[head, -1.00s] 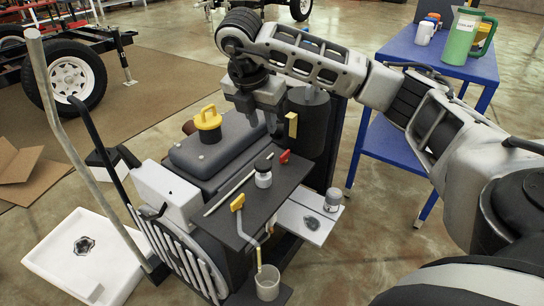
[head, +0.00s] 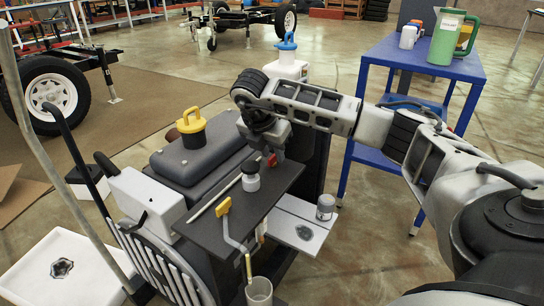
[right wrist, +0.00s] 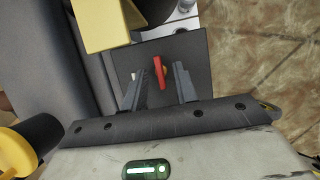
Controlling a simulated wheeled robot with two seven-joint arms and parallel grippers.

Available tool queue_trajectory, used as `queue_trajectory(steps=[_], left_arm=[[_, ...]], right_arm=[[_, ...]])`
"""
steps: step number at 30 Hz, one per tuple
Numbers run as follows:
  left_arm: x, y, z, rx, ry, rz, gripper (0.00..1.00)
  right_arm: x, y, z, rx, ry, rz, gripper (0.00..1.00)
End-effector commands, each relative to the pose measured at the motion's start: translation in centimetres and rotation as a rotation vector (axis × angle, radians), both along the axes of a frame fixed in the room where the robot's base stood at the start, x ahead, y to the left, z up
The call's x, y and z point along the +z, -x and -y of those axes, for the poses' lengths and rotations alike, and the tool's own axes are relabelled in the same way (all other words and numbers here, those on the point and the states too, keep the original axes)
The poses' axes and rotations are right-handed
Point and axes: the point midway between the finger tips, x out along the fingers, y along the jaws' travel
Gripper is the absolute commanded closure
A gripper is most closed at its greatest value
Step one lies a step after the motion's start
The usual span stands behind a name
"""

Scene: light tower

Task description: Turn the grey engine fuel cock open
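The grey engine (head: 190,160) stands in the middle of the head view, with a yellow cap on its tank. A small red lever (head: 272,159), which looks like the fuel cock handle, sits at the far end of its dark shelf. In the right wrist view the red lever (right wrist: 160,72) stands along the picture's height on a dark plate. My right gripper (right wrist: 160,90) is open, one finger on each side of the lever, with gaps to both. In the head view the right gripper (head: 270,148) is just above and behind the lever, its fingers partly hidden. My left gripper is out of view.
On the dark shelf (head: 240,212) are a black-capped jar (head: 250,176), a pale rod and a yellow-handled valve (head: 224,206). A clear cup (head: 259,292) is below. A grey canister (head: 325,207) stands on the white side plate. A blue table (head: 420,62) is behind right.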

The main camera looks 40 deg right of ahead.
Motion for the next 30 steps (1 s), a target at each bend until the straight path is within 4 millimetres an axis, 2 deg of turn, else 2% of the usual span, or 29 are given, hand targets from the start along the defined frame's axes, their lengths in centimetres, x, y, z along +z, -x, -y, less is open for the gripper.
queue_trajectory(steps=[3, 11, 15, 30], left_arm=[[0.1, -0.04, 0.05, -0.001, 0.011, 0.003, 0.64], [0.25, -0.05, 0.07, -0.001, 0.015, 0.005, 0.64], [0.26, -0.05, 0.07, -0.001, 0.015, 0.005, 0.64], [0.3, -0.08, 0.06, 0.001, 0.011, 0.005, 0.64]], right_arm=[[-0.62, -0.06, 0.26, 0.0, 0.0, 0.0, 0.71], [-0.67, -0.06, 0.29, 0.001, 0.0, 0.0, 0.71], [-0.66, -0.06, 0.28, 0.0, 0.0, 0.0, 1.0], [-0.67, 0.05, 0.33, 0.078, 0.001, -0.002, 1.0]])
